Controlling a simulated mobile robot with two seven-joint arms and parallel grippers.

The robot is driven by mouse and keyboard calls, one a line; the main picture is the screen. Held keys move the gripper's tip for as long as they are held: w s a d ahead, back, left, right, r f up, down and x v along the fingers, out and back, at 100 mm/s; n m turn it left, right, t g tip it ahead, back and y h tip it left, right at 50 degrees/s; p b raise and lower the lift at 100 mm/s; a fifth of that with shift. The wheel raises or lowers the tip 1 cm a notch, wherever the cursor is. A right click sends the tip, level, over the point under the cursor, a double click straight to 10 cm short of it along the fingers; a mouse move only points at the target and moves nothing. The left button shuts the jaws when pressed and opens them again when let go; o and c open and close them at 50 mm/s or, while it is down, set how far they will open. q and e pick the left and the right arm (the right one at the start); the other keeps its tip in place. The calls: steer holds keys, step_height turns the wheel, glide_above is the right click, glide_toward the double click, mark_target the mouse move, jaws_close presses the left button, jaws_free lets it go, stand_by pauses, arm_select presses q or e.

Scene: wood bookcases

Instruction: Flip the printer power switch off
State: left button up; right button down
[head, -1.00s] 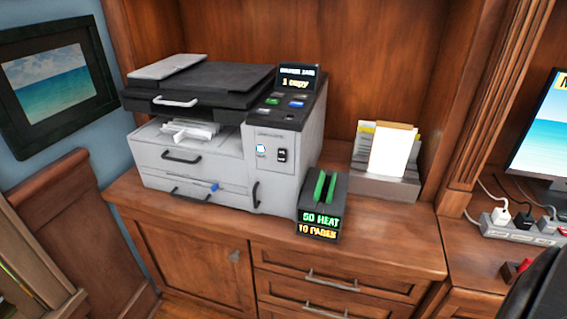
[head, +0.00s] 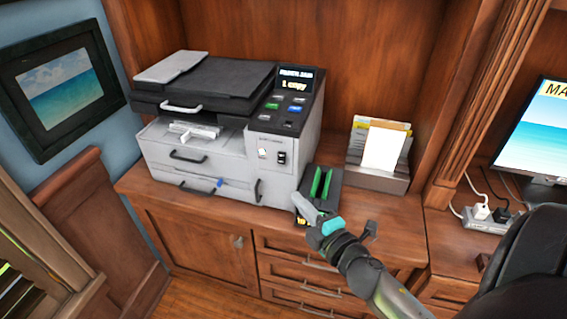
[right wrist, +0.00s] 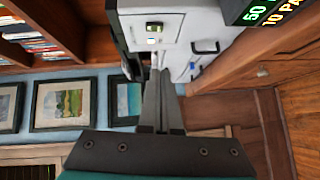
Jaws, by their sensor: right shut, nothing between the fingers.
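The printer (head: 215,125) is a grey and black machine on the wooden cabinet in the head view. Its power switch (head: 282,158) is a small black rocker on the grey front panel, right of a small pale square. The panel and switch (right wrist: 154,27) also show near the top of the right wrist view. My right gripper (head: 302,204) is shut and empty, below and slightly right of the switch and apart from it. Its closed fingers (right wrist: 158,75) point toward the printer front in the wrist view. My left gripper is not in view.
A black device with green strips (head: 322,182) stands right of the printer, partly hidden by my right gripper. A paper holder (head: 380,177) stands behind it. A power strip (head: 482,222) and monitor (head: 540,130) are at right. Cabinet top is clear right of the device.

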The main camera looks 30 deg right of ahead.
steer(key=shift+r, duration=0.3)
steer(key=shift+w, duration=0.1)
glide_toward(273, 158)
steer(key=w+a, duration=0.2)
steer(key=a, duration=0.1)
steer(key=shift+w+d+f, duration=0.1)
steer(key=shift+w+d, duration=0.45)
steer(key=shift+d, duration=0.3)
steer(key=shift+w+d+f, duration=0.1)
steer(key=shift+w+d, duration=0.45)
steer(key=shift+d, duration=0.3)
